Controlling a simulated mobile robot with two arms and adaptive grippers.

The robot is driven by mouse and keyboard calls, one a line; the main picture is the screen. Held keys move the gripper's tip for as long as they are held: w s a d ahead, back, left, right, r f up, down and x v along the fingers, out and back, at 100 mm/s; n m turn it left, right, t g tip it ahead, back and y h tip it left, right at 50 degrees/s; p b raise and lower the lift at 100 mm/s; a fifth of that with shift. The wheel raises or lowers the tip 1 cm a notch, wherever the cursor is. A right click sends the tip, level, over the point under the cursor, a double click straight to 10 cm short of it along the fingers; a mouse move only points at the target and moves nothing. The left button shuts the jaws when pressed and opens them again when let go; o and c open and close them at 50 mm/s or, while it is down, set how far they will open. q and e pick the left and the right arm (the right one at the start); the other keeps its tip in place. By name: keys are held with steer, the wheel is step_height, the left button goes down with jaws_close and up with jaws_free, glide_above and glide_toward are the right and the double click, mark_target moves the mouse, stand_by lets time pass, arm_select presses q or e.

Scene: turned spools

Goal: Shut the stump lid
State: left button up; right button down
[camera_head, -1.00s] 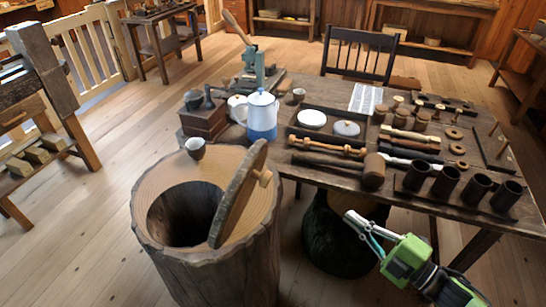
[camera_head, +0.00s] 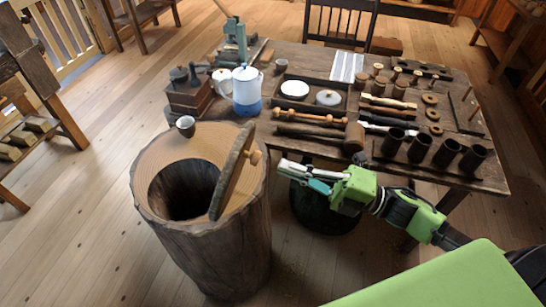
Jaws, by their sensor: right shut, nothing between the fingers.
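The hollow wooden stump (camera_head: 215,245) stands at the left of the table with its dark opening showing. Its round lid (camera_head: 233,172) stands tilted up at the right side of the opening, with a small wooden knob (camera_head: 255,157) on its right-hand face. My right gripper (camera_head: 283,170) is shut and empty. It points left, a short way to the right of the lid and knob, apart from them in the picture. My left gripper is not in view.
The table (camera_head: 480,183) behind carries a blue and white pot (camera_head: 246,90), wooden tools and several dark cups (camera_head: 420,149). A dark rounded object (camera_head: 325,215) sits under the table. Floor is clear left of the stump.

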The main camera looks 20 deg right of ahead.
steer(key=shift+p+x, duration=0.6)
steer(key=shift+x, duration=1.35)
steer(key=shift+w, duration=0.1)
